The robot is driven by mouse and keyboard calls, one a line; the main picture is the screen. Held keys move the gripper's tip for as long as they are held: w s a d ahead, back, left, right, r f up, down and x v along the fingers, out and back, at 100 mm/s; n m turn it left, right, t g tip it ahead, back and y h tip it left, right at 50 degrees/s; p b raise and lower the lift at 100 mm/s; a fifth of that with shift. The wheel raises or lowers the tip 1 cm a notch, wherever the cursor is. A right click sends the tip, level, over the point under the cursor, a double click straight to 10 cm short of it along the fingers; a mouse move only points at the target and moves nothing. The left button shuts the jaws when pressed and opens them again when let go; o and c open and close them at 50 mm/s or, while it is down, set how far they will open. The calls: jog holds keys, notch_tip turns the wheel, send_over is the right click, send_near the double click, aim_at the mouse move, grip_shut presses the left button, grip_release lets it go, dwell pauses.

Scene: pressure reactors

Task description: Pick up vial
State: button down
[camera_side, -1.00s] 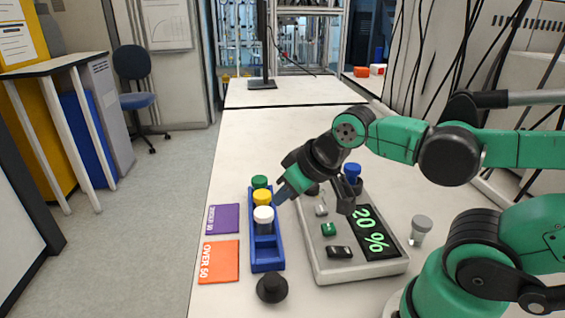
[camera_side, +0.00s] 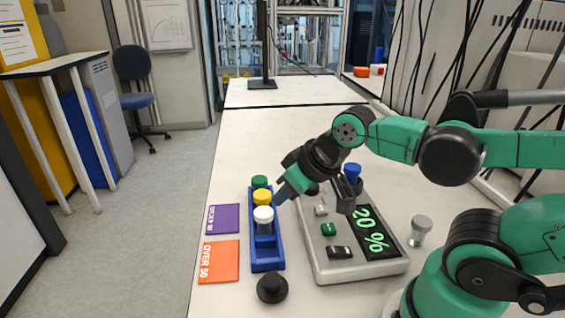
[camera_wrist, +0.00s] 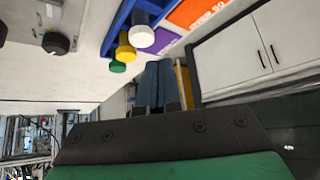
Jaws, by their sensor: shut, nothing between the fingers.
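A blue rack (camera_side: 267,258) holds a row of vials: a white-capped vial (camera_side: 263,219), a yellow-capped vial (camera_side: 262,198) and a green-capped vial (camera_side: 259,182). In the wrist view, the white cap (camera_wrist: 141,37), yellow cap (camera_wrist: 126,53) and green cap (camera_wrist: 117,66) show at the top. A grey-capped vial (camera_side: 421,230) stands at the right, beyond the display device. My gripper (camera_side: 281,195) points down-left, its tips just right of the yellow and white caps in the picture. Its fingers (camera_wrist: 157,84) are together and empty. I cannot tell the tips' exact height or whether they touch a vial.
A grey device (camera_side: 335,272) with buttons and a "20 %" display lies right of the rack. A blue-topped item (camera_side: 352,172) stands behind my wrist. A black knob-like object (camera_side: 272,288) sits in front. Purple (camera_side: 223,219) and orange (camera_side: 218,262) cards lie left.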

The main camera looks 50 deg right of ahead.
jog(key=shift+c, duration=1.2)
grip_release()
jog(key=g, duration=0.7)
send_over(353, 166)
jog(key=shift+w+a+f+n, duration=0.1)
jog(key=shift+a+f+n, duration=0.2)
jog(key=shift+n, duration=0.1)
jog(key=shift+d+f, duration=0.2)
jog(key=shift+d, duration=0.1)
jog(key=shift+f, duration=2.7)
